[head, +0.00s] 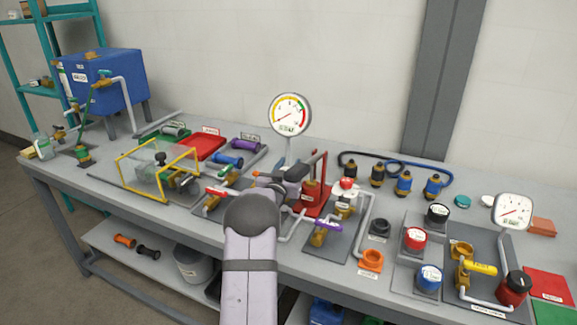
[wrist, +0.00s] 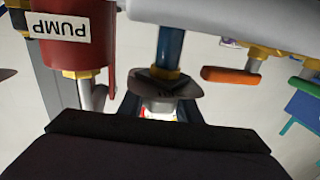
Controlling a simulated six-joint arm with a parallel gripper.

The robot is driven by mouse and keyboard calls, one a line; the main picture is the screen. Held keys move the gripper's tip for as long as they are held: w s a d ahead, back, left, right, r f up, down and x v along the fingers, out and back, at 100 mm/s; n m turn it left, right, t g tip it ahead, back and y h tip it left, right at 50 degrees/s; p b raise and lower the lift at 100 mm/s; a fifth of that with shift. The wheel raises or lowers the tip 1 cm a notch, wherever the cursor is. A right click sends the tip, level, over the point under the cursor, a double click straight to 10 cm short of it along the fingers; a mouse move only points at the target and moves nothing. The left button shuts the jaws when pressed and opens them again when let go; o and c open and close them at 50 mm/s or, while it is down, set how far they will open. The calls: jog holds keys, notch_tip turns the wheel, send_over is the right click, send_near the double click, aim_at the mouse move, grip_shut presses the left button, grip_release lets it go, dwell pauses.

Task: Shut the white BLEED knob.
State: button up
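In the wrist view a pale grey-white knob-like part (wrist: 158,104) sits below a brass collar on a blue stem. I cannot read a BLEED label on it. My gripper (wrist: 160,112) has its fingers on either side of this part; whether they touch it I cannot tell. In the head view my gripper (head: 283,178) is beside the red pump (head: 314,193), left of its upright, and hides what lies behind it. The red pump body with an upside-down PUMP label (wrist: 75,38) is at the upper left of the wrist view.
A round gauge (head: 289,115) stands just behind my gripper. An orange handle (wrist: 231,76) and a thick grey pipe (wrist: 220,14) crowd the wrist view.

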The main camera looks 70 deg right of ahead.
jog(key=shift+s+r+m+g+p, duration=0.1)
jog(key=shift+s+m+g+p, duration=0.15)
jog(key=shift+m+g, duration=0.6)
jog(key=shift+s+f+m+g+p, duration=0.1)
jog(key=shift+s+m+g+p, duration=0.3)
jog(key=shift+g, duration=0.9)
jog(key=shift+r+m+g+p, duration=0.1)
jog(key=shift+m+g+p, duration=0.05)
jog(key=shift+m+g, duration=0.75)
jog(key=o, duration=1)
jog(key=shift+a, duration=0.15)
jog(key=shift+w+a+b, duration=0.2)
jog(key=shift+a+b, duration=0.05)
jog(key=shift+a, duration=0.9)
jog(key=shift+w+a+b, duration=0.2)
jog(key=shift+a+b, duration=0.1)
jog(key=shift+a, duration=0.9)
jog(key=shift+w+a+b, duration=0.2)
jog(key=shift+a+b, duration=0.05)
jog(key=shift+a, duration=0.9)
